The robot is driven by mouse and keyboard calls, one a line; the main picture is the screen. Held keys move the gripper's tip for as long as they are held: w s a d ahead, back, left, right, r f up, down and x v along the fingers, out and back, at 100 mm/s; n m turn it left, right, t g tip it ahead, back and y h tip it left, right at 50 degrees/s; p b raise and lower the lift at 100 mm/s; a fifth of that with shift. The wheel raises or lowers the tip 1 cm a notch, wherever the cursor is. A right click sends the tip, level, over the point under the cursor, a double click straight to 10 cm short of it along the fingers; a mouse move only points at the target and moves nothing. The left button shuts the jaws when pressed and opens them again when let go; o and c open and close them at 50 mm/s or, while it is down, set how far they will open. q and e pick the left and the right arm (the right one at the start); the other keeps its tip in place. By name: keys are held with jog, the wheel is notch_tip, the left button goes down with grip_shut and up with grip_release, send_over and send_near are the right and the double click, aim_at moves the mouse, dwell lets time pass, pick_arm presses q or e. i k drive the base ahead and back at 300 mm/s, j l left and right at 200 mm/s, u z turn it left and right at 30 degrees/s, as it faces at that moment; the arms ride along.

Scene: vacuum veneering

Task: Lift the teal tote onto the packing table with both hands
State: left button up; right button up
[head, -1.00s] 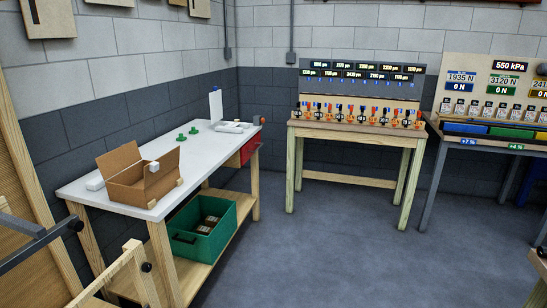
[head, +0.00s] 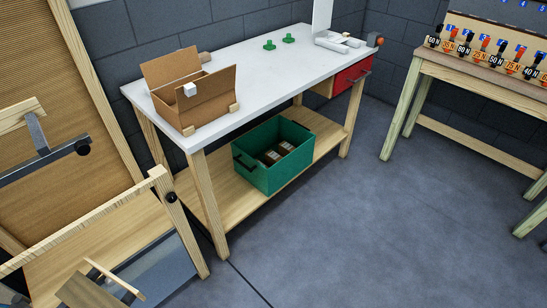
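The teal tote (head: 262,174) is an open green-teal box on the lower wooden shelf of the packing table (head: 235,84). It stands upright, with a dark handle on its left end and a few brown items (head: 279,152) inside. The table has a white top and wooden legs. An open cardboard box (head: 200,100) stands on the left part of the top. Neither of my grippers is in view.
Two green knobs (head: 288,38) and a white device (head: 338,40) sit on the tabletop. A red drawer (head: 352,77) hangs under its right end. A wooden frame (head: 85,222) stands at the left. The grey floor (head: 350,220) in front is clear. Another bench (head: 490,85) is at the right.

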aim_at(278, 70)
jog(key=i+l+u, duration=0.2)
jog(key=u, duration=0.3)
jog(key=i+l+u, duration=0.2)
jog(key=u, duration=0.3)
jog(key=l, duration=0.1)
